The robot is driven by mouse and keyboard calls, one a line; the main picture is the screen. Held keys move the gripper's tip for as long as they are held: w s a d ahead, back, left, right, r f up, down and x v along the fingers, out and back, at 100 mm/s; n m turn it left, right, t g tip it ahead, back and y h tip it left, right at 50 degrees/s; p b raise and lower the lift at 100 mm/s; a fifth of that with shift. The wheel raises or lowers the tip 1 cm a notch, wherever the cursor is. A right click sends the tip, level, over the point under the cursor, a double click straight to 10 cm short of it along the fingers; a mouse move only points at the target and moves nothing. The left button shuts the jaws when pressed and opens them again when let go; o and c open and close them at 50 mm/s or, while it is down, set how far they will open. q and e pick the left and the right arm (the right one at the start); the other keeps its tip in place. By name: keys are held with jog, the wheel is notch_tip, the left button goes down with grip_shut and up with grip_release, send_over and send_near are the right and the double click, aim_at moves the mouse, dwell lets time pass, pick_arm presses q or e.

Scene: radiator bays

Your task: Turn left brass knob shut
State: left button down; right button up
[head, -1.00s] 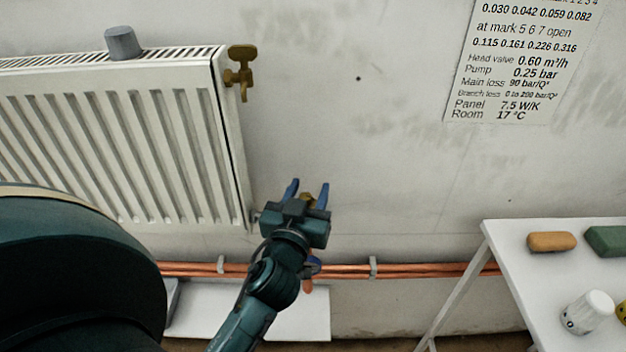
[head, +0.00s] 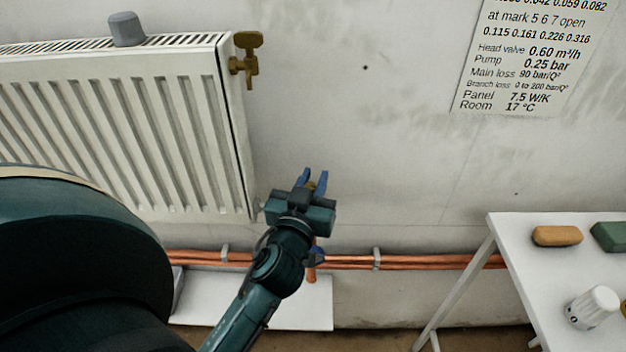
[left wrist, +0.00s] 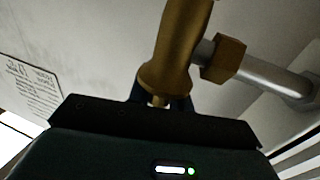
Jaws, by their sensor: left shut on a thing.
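My left gripper (head: 312,182) is at the lower right corner of the white radiator (head: 228,130). Its blue fingers are shut on a brass knob (head: 311,186), which is mostly hidden by the gripper in the head view. In the left wrist view a brass valve body (left wrist: 174,50) rises from between the fingers, with a brass nut (left wrist: 225,60) joining it to a silver pipe (left wrist: 265,77). Another brass valve with a winged handle (head: 247,58) is at the radiator's upper right corner, apart from the gripper. My right gripper is not in view.
Copper pipes (head: 345,262) run low along the wall. A grey cylinder (head: 126,29) stands on the radiator's top. At right a white table (head: 510,245) holds an orange block (head: 557,236), a green block (head: 610,236) and a white knob (head: 592,307). A printed sheet (head: 535,55) hangs on the wall.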

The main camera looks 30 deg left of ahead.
pick_arm(q)
jog(key=shift+r, duration=0.1)
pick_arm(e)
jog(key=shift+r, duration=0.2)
